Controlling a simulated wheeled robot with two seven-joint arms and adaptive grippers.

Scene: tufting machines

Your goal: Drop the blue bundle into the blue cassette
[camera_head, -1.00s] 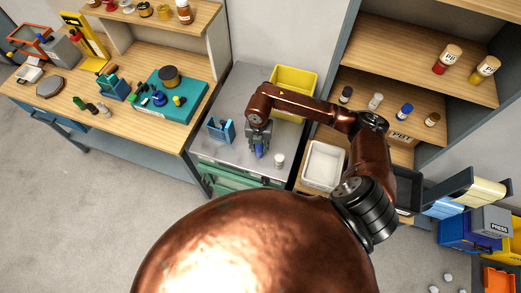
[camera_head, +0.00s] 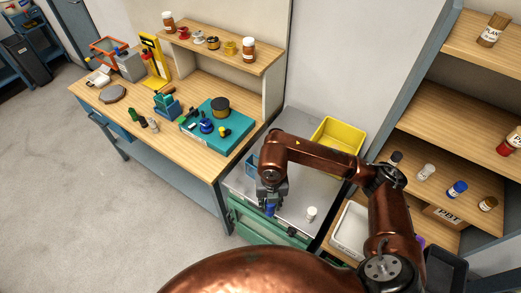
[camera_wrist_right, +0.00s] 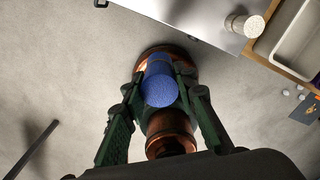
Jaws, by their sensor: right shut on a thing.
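The blue bundle (camera_wrist_right: 161,84) is held between the two fingers of my right gripper (camera_wrist_right: 162,92) in the right wrist view. In the head view, my right gripper (camera_head: 270,203) points down near the front edge of the grey-topped cart, with the bundle (camera_head: 270,211) below it. A blue holder (camera_head: 252,166) on the cart is mostly hidden behind my arm. Another blue and teal holder (camera_head: 167,104) stands on the wooden bench. I cannot tell which one is the blue cassette. The bundle is apart from both. My left gripper is not in view.
A white bundle (camera_head: 311,213) stands on the cart top (camera_head: 299,125), right of my gripper. A yellow bin (camera_head: 338,135) sits at its back and a white tray (camera_head: 350,229) to its right. The wooden bench (camera_head: 188,85) is at left. Open floor lies in front.

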